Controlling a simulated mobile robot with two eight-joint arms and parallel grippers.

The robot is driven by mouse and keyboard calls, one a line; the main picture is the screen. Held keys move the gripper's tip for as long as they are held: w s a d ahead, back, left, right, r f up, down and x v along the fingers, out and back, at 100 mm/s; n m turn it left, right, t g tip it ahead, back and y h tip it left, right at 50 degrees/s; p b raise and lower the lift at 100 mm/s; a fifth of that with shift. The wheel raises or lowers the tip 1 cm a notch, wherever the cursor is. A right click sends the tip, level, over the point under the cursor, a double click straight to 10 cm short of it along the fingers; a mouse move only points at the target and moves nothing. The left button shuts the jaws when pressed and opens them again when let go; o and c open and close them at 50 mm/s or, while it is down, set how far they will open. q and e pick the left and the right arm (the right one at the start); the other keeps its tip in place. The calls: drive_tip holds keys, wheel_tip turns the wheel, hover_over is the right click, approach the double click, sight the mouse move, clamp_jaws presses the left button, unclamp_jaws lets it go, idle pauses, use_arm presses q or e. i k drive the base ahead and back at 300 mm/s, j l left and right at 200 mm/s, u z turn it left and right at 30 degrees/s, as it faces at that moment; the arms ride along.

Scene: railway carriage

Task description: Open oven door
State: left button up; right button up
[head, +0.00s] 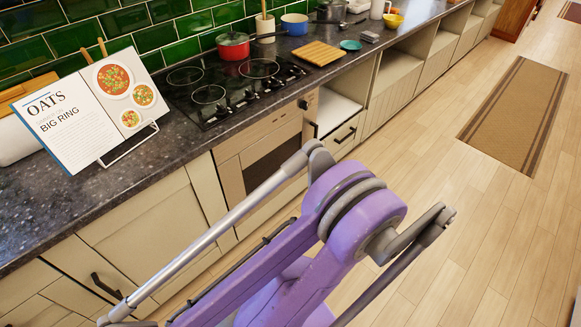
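The oven (228,172) is built into the counter front below the black cooktop (235,90). Its front is beige with a dark glass window (272,163), and the door looks closed. A control strip with small dark knobs (304,104) runs along its top edge. My purple arm with grey joints and rods crosses in front of the oven and hides its lower right part. A door handle cannot be made out clearly. Neither gripper shows in the head view, so their positions relative to the oven cannot be told.
A red pot (233,46) stands on the cooktop. A recipe book on a stand (90,105) is at the left of the counter. A wooden board (318,53) lies right of the cooktop. Open shelves (395,75) continue right. The wooden floor is clear around a brown rug (520,115).

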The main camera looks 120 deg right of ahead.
sight(240, 176)
drive_tip(key=z, duration=4)
drive_tip(key=i+l, duration=0.1)
drive_tip(key=i, duration=0.35)
drive_tip(key=i+l, duration=0.15)
drive_tip(key=i, duration=0.3)
drive_tip(key=i+l+u, duration=0.1)
drive_tip(key=i, duration=0.35)
drive_tip(key=i+l, duration=0.2)
drive_tip(key=i, duration=0.25)
